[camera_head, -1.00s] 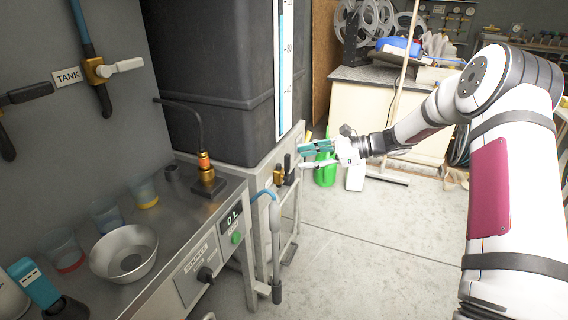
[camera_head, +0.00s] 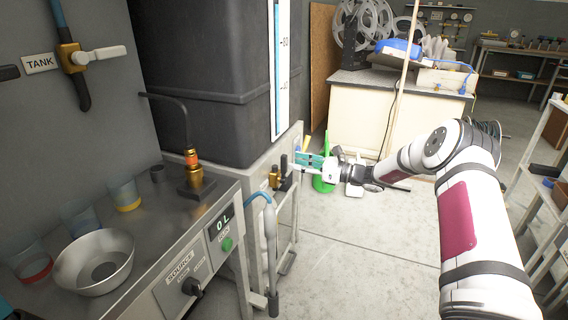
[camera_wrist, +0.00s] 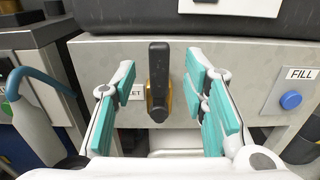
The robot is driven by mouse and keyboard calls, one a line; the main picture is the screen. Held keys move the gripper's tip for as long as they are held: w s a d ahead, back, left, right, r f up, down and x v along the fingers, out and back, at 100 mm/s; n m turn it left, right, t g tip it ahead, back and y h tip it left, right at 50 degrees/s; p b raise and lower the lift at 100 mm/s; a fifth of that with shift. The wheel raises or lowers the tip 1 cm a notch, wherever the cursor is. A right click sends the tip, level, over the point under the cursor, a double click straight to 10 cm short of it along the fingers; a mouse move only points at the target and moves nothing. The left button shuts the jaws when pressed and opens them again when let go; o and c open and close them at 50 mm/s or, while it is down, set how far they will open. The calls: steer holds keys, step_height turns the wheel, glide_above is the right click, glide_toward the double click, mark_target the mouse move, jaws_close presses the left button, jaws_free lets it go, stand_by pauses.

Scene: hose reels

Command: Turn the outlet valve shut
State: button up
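The outlet valve (camera_head: 275,179) is a brass fitting with a black lever on the front of the metal stand under the dark tank. In the wrist view its black lever (camera_wrist: 158,78) stands upright, with brass showing behind it. A partly hidden label ending in "ET" is beside it. My gripper (camera_head: 298,160) is just right of the valve in the head view. In the wrist view my gripper (camera_wrist: 162,88) is open, its teal-padded fingers on either side of the lever with visible gaps. I cannot tell how far the fingertips reach along the lever.
A blue FILL button (camera_wrist: 290,100) is right of the valve. A hose wand (camera_head: 271,240) hangs on the stand's left side. The metal counter (camera_head: 150,260) holds a bowl and beakers. A green can (camera_head: 324,180) stands behind my gripper. The floor in front is clear.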

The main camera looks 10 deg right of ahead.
mark_target(287, 160)
steer(key=b+x, duration=0.1)
steer(key=x, duration=0.4)
steer(key=shift+w+a, duration=0.2)
steer(key=shift+a, duration=0.15)
steer(key=shift+c, duration=0.2)
jaws_close()
